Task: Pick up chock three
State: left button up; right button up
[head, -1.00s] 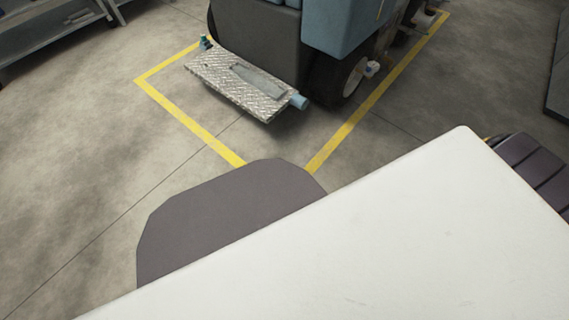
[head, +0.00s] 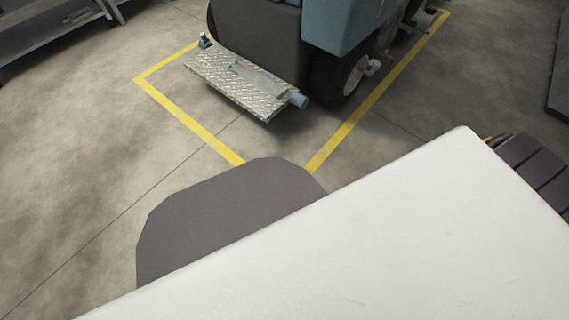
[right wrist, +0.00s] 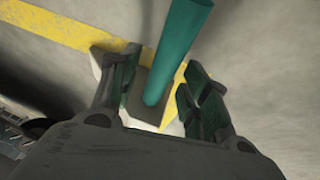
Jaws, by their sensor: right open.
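A teal tube or handle (right wrist: 180,50) rises toward the camera in the right wrist view. Its lower end meets a brownish-grey block (right wrist: 136,97) near the floor, which may be the chock. No number shows on it. My right gripper (right wrist: 160,82) is open, with its green-padded fingers on either side of the tube and block. Whether the pads touch either one, I cannot tell. In the head view my right gripper is out of sight, and no chock can be clearly made out there. My left gripper is not in view.
A blue and dark vehicle (head: 345,30) stands in the head view with a tread-plate step (head: 235,82) low at its near end. Yellow floor lines (head: 190,118) run around it. A grey shelf (head: 50,38) stands at the far left. The floor at left is clear.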

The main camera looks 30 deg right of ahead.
jog(key=shift+f, duration=0.2)
dwell(0.5)
grip_shut()
dwell(0.3)
